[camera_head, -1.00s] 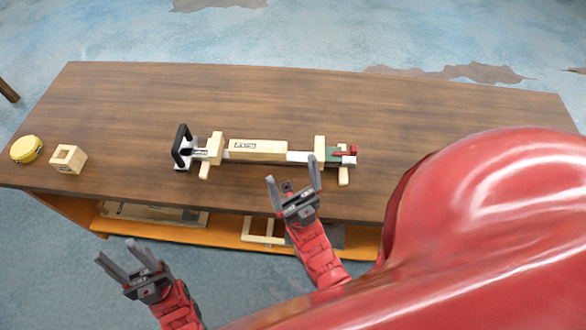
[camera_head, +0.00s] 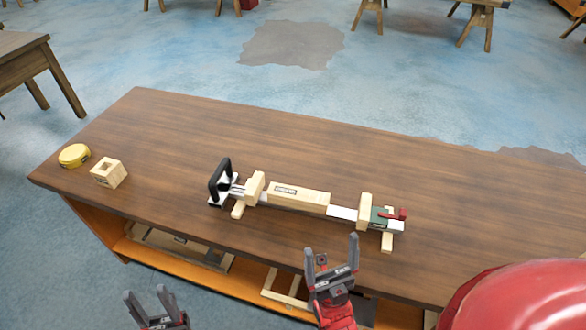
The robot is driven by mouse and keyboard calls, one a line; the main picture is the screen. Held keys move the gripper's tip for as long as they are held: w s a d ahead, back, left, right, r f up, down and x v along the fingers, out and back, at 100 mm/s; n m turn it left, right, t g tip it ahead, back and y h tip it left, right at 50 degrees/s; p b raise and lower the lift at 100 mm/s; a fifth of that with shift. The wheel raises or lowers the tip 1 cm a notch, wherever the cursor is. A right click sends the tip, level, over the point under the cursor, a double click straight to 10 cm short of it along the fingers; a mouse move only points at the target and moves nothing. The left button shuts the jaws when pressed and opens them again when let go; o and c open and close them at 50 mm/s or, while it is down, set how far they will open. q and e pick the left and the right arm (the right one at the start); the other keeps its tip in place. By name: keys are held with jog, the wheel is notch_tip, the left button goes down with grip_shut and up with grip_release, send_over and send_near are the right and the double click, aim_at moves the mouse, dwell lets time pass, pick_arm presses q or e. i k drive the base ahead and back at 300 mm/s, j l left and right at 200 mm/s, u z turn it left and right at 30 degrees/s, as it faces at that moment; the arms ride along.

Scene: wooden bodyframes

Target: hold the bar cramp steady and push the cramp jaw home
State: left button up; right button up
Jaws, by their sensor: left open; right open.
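The bar cramp (camera_head: 342,212) lies across the wooden workbench, on pale wooden supports. A black-handled end (camera_head: 221,183) is at its left. A green jaw (camera_head: 379,216) with a red lever (camera_head: 398,214) is at its right end. A pale wooden block (camera_head: 299,197) with a label lies along the bar between the two ends. My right gripper (camera_head: 331,262) is open and empty at the bench's front edge, in front of the cramp's right half and apart from it. My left gripper (camera_head: 149,299) is open and empty, low at the bottom left, clear of the bench.
A yellow round tape measure (camera_head: 74,155) and a hollow wooden block (camera_head: 108,172) sit at the bench's left end. The workbench (camera_head: 200,125) is bare behind the cramp. A lower shelf (camera_head: 150,254) holds wooden frames. Other tables stand farther back.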

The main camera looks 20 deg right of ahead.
aim_at(367, 214)
jog(key=i+j+z, duration=0.2)
jog(key=z, duration=0.2)
jog(key=i+j+z, duration=0.55)
jog(key=z, duration=0.2)
jog(key=j, duration=0.1)
